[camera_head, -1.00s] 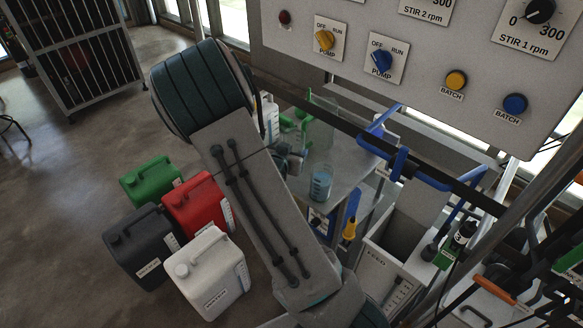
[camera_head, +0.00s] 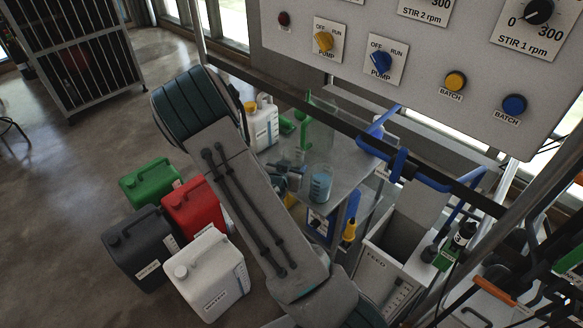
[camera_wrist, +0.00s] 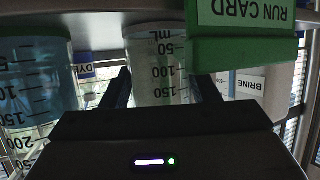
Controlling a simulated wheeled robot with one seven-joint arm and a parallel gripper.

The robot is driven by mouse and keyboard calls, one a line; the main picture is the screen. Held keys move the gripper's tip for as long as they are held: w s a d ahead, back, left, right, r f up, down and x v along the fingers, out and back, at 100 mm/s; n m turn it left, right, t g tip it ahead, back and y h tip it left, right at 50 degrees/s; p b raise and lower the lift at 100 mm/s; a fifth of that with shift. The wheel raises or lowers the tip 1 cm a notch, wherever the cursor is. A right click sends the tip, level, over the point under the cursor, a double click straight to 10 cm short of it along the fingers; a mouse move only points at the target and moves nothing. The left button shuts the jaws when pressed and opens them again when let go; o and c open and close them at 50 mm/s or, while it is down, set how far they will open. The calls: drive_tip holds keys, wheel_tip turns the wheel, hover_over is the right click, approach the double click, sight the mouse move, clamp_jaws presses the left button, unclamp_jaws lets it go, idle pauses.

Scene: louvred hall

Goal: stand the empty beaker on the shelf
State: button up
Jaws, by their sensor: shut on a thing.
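The empty beaker (camera_wrist: 160,70) is clear with a printed mL scale. In the wrist view, which is upside down, it stands between the two fingers of my gripper (camera_wrist: 163,92), which is shut on it. Its base end is close to the grey shelf (camera_wrist: 105,20); I cannot tell whether they touch. In the head view my gripper (camera_head: 290,178) is over the near left part of the grey shelf (camera_head: 346,172), and the held beaker is hard to make out there.
A beaker of blue liquid (camera_head: 321,184) stands close beside; it also shows in the wrist view (camera_wrist: 35,85). A green run card holder (camera_wrist: 240,50) is on the other side. A white jug (camera_head: 264,128) stands behind. Canisters (camera_head: 208,275) stand on the floor.

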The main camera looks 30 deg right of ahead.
drive_tip(key=o, duration=1.2)
drive_tip(key=shift+r+p, duration=0.2)
drive_tip(key=shift+p, duration=0.2)
drive_tip(key=s+a+r+n+g+y, duration=0.1)
drive_tip(key=s+a+r+n+y, duration=0.2)
drive_tip(key=a, duration=0.4)
drive_tip(key=s+a+r+y, duration=0.3)
drive_tip(key=a+r+y, duration=0.1)
drive_tip(key=a+r, duration=0.15)
drive_tip(key=s+a+r+n+g+y, duration=0.1)
drive_tip(key=s+a+r+n+y, duration=0.2)
drive_tip(key=a, duration=0.4)
drive_tip(key=s+d+r+n+g, duration=0.1)
drive_tip(key=s+r, duration=0.3)
drive_tip(key=s, duration=0.4)
drive_tip(key=s+d+r+n+g, duration=0.2)
drive_tip(key=s+r+g, duration=0.1)
drive_tip(key=s, duration=0.5)
drive_tip(key=shift+d+r+n+b, duration=0.3)
drive_tip(key=shift+r+b, duration=0.05)
drive_tip(key=shift+r, duration=0.3)
